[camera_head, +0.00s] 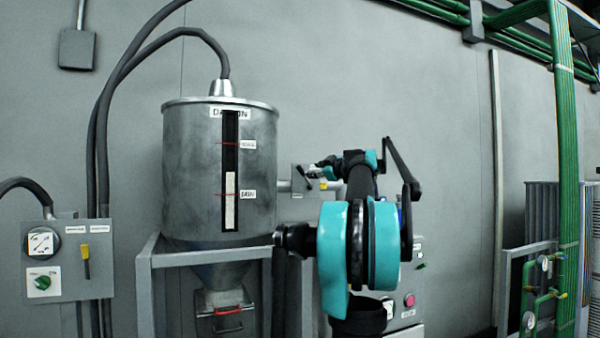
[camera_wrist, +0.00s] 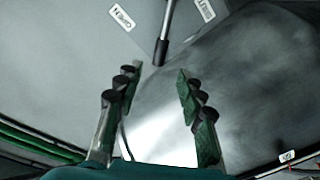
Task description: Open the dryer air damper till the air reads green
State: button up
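The damper lever (camera_wrist: 172,25) is a thin metal rod with a dark grip (camera_wrist: 161,52), seen at the top of the wrist view. An OPEN label (camera_wrist: 121,18) is on its left and a partly cut-off label (camera_wrist: 206,9) on its right. My gripper (camera_wrist: 158,70) is open and empty, its fingers either side of the line of the grip, whose end lies just beyond the fingertips. In the head view my gripper (camera_head: 318,170) is at a small grey plate (camera_head: 299,183) right of the hopper; my arm hides much there. I cannot tell which dial reads the air.
A metal hopper (camera_head: 180,180) with a level strip stands left of my arm on a grey frame (camera_head: 150,262). A left panel (camera_head: 70,232) carries a dial (camera_head: 42,243), a green knob (camera_head: 42,283) and a yellow-tipped lever (camera_head: 86,262). Green pipes (camera_head: 566,150) stand at right.

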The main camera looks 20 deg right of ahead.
aim_at(302, 170)
jog(key=w, duration=0.3)
jog(key=w+a, duration=0.1)
jog(key=w, duration=0.6)
jog(key=shift+w+a, duration=0.35)
jog(key=shift+a, duration=0.05)
grip_shut()
